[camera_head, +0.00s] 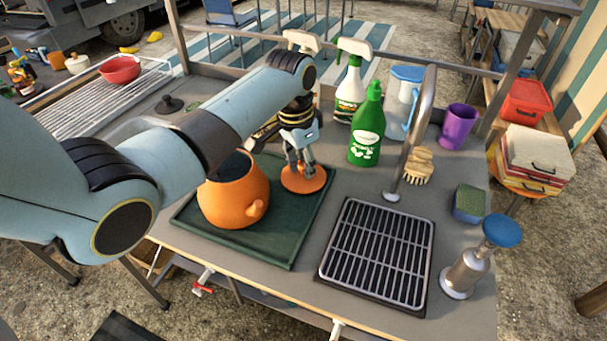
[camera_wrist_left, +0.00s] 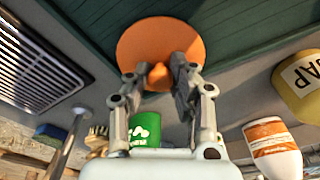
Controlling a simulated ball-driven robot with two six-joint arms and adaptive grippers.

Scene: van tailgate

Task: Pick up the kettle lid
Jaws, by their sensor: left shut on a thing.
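The orange kettle lid (camera_head: 309,183) is a round disc by the right edge of the dark green mat (camera_head: 275,245). My left gripper (camera_head: 301,168) comes down on it from above and is shut on its knob. In the left wrist view the lid (camera_wrist_left: 150,38) lies beyond my left gripper's fingertips (camera_wrist_left: 173,76), with the knob between them. I cannot tell whether the lid touches the surface under it. The orange kettle (camera_head: 232,196) stands upright on the mat to the left, with its top open. My right gripper is in neither view.
Behind the lid stand a green bottle (camera_head: 367,132), a spray bottle (camera_head: 350,92) and a pitcher (camera_head: 397,95). A tap (camera_head: 412,135) and black drain grate (camera_head: 378,252) are to the right. A brush (camera_head: 420,166), sponge (camera_head: 468,202) and purple cup (camera_head: 457,127) lie farther right.

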